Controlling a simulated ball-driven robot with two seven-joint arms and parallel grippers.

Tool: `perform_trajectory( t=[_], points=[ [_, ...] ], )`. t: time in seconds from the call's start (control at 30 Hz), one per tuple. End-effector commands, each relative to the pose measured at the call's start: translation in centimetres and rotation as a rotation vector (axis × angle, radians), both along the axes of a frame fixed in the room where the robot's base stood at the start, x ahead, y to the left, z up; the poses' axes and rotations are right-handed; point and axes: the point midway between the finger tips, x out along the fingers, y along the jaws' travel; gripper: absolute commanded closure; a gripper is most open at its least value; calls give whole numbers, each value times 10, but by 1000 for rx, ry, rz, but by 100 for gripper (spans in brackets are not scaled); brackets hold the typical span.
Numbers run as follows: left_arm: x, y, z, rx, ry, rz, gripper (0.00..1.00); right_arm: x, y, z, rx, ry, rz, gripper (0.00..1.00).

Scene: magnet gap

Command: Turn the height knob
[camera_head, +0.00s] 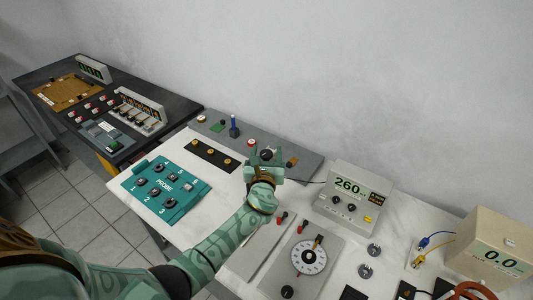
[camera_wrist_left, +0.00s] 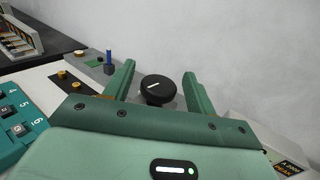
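A round black knob (camera_head: 266,154) with a white pointer line sits on the grey panel at the back of the white table. I take it for the height knob, but no label for it is readable. In the left wrist view the knob (camera_wrist_left: 157,86) shows between my two fingers, with its pointer line slanting up to the right. My left gripper (camera_head: 266,157) is open, with a finger to each side of the knob. In the wrist view the gripper (camera_wrist_left: 160,82) shows visible gaps beside the knob. My right gripper is in neither view.
The teal PROBE box (camera_head: 166,189) stands left of my arm. A meter reading 260 (camera_head: 352,196) stands to the right, and a white dial (camera_head: 309,257) lies nearer. A blue-topped post (camera_head: 234,128) rises from the grey panel. A wall is behind.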

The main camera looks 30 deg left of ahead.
Motion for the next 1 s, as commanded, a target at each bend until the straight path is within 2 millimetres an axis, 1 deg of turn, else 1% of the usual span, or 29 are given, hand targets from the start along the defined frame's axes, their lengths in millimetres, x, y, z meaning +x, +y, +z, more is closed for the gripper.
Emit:
perform_trajectory(
  t=[0.13,0.27,0.37,0.5,0.6,0.7,0.83,1.0],
  points=[
    [-5,-2,-1,0,2,-1,44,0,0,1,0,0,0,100],
    [-23,-10,-1,-2,2,-2,44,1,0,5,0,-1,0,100],
    [-47,-19,-1,-1,3,-1,44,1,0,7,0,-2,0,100],
    [-84,-34,-2,-2,3,-1,44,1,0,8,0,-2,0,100],
    [-108,-43,-1,-1,3,0,44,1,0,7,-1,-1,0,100],
    [-127,-51,-2,-2,1,0,44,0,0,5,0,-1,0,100],
    [-143,-58,-2,-1,2,-1,44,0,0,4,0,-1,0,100],
    [-151,-61,-1,1,1,0,44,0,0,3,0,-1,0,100]
  ],
)
